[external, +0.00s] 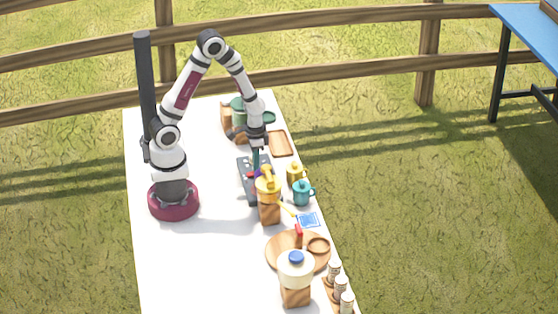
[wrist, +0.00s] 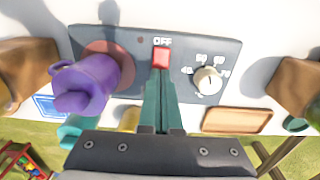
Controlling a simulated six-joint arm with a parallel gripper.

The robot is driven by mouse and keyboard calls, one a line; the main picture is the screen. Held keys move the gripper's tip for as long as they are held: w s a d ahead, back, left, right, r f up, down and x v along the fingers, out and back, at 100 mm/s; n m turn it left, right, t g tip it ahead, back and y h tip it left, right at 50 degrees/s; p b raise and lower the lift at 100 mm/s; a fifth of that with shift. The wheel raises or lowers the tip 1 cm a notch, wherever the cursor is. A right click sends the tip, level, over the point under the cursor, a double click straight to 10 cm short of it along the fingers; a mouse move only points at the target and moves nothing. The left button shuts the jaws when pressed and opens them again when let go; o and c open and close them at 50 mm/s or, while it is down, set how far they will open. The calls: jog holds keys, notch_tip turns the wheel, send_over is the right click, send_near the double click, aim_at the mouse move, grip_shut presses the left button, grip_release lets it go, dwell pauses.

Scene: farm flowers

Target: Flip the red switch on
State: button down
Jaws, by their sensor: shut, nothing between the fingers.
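The red switch (wrist: 161,57) sits near the upper middle of a dark grey panel (wrist: 205,48) in the wrist view. The word OFF is printed just above it. My gripper (wrist: 160,76) is shut and empty, its teal fingers together with their tips at the switch's lower edge; I cannot tell whether they touch it. In the external view my gripper (external: 256,166) points down over the panel (external: 244,170), which is partly hidden behind the objects in front.
A purple jug (wrist: 88,82) stands on the panel's red round plate (wrist: 122,58), left of the switch. A white knob (wrist: 207,81) is to the right. A wooden tray (wrist: 236,121) lies beyond the panel. White table (external: 190,260) is clear at the front left.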

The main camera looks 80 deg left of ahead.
jog(key=shift+f, duration=0.25)
notch_tip(320, 180, up, 6)
jog(key=shift+r, duration=0.55)
dwell(0.3)
jog(key=s+d+r+m+y, duration=0.1)
jog(key=s+r+m, duration=0.4)
jog(key=s+r, duration=0.6)
jog(key=s+d, duration=0.1)
jog(key=s, duration=0.3)
jog(key=shift+s+d+m+y, duration=0.2)
jog(key=shift+m+y, duration=0.1)
jog(key=shift+y, duration=0.1)
